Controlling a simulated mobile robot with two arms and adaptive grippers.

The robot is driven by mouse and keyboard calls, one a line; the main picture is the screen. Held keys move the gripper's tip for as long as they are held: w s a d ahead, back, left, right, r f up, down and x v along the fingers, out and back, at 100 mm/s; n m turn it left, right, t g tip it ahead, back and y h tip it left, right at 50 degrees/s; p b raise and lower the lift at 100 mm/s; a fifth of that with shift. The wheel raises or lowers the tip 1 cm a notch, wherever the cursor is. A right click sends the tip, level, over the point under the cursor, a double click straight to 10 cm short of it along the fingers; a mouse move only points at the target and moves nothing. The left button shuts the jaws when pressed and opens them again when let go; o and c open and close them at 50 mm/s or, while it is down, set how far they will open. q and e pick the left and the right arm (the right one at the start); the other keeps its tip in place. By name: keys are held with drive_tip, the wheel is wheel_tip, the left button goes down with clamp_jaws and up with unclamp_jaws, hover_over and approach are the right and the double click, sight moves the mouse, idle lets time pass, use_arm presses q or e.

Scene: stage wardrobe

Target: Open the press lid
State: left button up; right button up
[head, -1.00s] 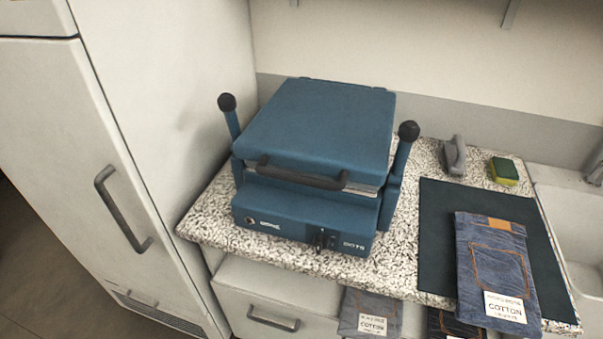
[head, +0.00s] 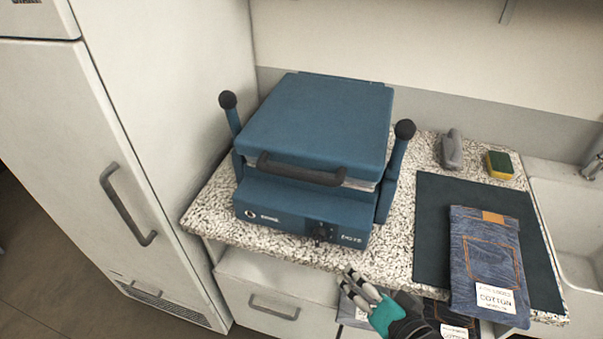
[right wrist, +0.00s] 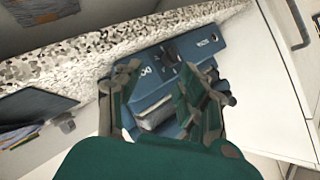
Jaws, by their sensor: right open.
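The blue press (head: 310,140) stands on the speckled counter. Its lid (head: 320,118) is down, with a dark bar handle (head: 300,171) across the front edge. A post with a black knob rises at each side of it. My right gripper (head: 358,284) is open and empty, in front of the counter edge, below and to the right of the press's front panel. In the right wrist view the press (right wrist: 185,70) shows beyond and between my open fingers (right wrist: 160,95), apart from them as far as I can tell. My left gripper is not in view.
Folded jeans (head: 488,262) lie on a dark mat (head: 433,220) right of the press. A grey brush-like object (head: 452,150) and a sponge (head: 499,165) are behind the mat. A tall white cabinet (head: 165,120) stands close on the left. More folded jeans sit below the counter edge.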

sight(305, 181)
wheel_tip(305, 181, up, 10)
drive_tip(key=w+a+r+m+t+y, duration=0.1)
drive_tip(key=a+m+t+y, duration=0.2)
drive_tip(key=m+t, duration=0.25)
drive_tip(key=shift+m+y, duration=0.25)
drive_tip(key=shift+y, duration=0.15)
drive_tip(key=p+x, duration=0.1)
drive_tip(key=x, duration=0.4)
drive_tip(key=p+x, duration=0.2)
drive_tip(key=x, duration=0.3)
drive_tip(key=f+p+x, duration=0.1)
drive_tip(key=x, duration=0.4)
drive_tip(key=shift+w+r, duration=0.1)
drive_tip(key=shift+w, duration=0.3)
drive_tip(key=shift+w+a, duration=0.35)
drive_tip(key=shift+w, duration=0.15)
drive_tip(key=shift+c, duration=0.5)
clamp_jaws()
